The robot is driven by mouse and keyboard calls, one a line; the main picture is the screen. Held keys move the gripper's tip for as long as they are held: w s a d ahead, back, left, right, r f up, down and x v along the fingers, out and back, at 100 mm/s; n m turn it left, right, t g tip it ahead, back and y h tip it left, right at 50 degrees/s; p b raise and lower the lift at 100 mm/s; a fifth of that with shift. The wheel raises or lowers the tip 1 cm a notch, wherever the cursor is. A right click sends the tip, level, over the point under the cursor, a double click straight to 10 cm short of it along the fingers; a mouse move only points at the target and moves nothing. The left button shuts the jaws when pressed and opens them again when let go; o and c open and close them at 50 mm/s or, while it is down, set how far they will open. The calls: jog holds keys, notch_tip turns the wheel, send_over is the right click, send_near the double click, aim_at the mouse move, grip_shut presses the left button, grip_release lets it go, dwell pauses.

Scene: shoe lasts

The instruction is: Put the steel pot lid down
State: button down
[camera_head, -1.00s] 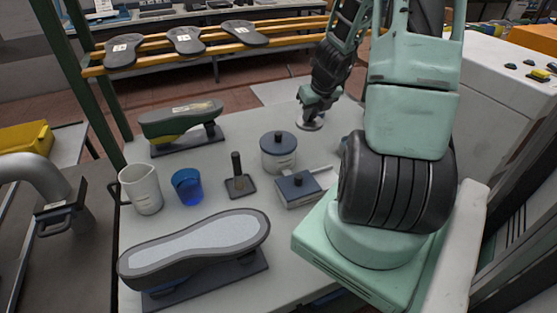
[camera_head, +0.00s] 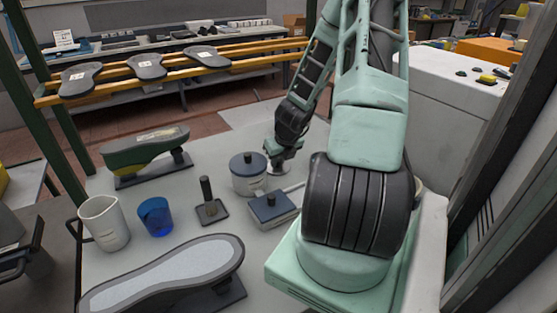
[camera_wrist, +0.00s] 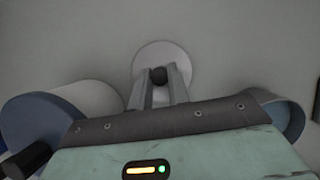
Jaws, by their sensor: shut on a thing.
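The steel pot lid is a pale round disc with a dark knob. In the wrist view the lid (camera_wrist: 146,54) lies beyond the fingers of my gripper (camera_wrist: 160,82), which are closed on its knob. In the head view my gripper (camera_head: 280,160) points down over the lid (camera_head: 276,170), just right of a pale pot with a blue-grey lid (camera_head: 249,178). The steel lid is partly hidden there by the gripper. I cannot tell whether it touches the table or hangs just above it.
On the grey table (camera_head: 225,145) are a blue-topped box (camera_head: 272,207), a dark stand with a post (camera_head: 210,207), a blue cup (camera_head: 156,217), a white jug (camera_head: 103,222) and two shoe lasts (camera_head: 150,150). Free table lies behind the pot.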

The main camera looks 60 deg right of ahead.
jog(key=shift+f, duration=0.1)
jog(key=c, duration=1.3)
grip_release()
